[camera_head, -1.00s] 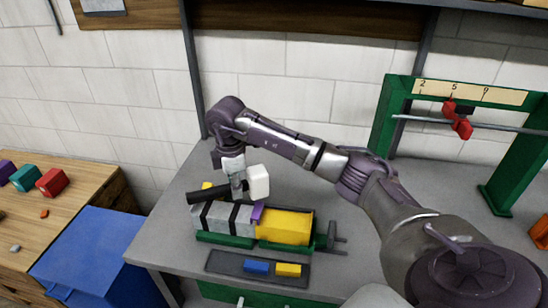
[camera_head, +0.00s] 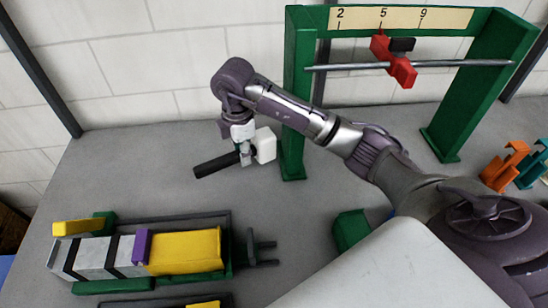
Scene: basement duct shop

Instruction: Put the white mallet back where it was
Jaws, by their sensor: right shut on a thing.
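The white mallet, with a white block head (camera_head: 265,145) and a black handle (camera_head: 214,165), is in my right gripper (camera_head: 244,156). The gripper is shut on it between the head and the black grip. The mallet lies roughly level, handle pointing left and slightly down, head on the right, in front of the left post of a green frame (camera_head: 294,110). It appears to be above the grey table (camera_head: 180,175), but the exact height is hard to tell. My left gripper is not in view.
A green fixture (camera_head: 239,265) holding grey and yellow blocks (camera_head: 186,252) stands at lower left. Red and black pieces (camera_head: 392,62) hang on the frame's rod. Orange (camera_head: 504,168) and teal (camera_head: 532,165) pieces sit at right. The table behind the fixture is clear.

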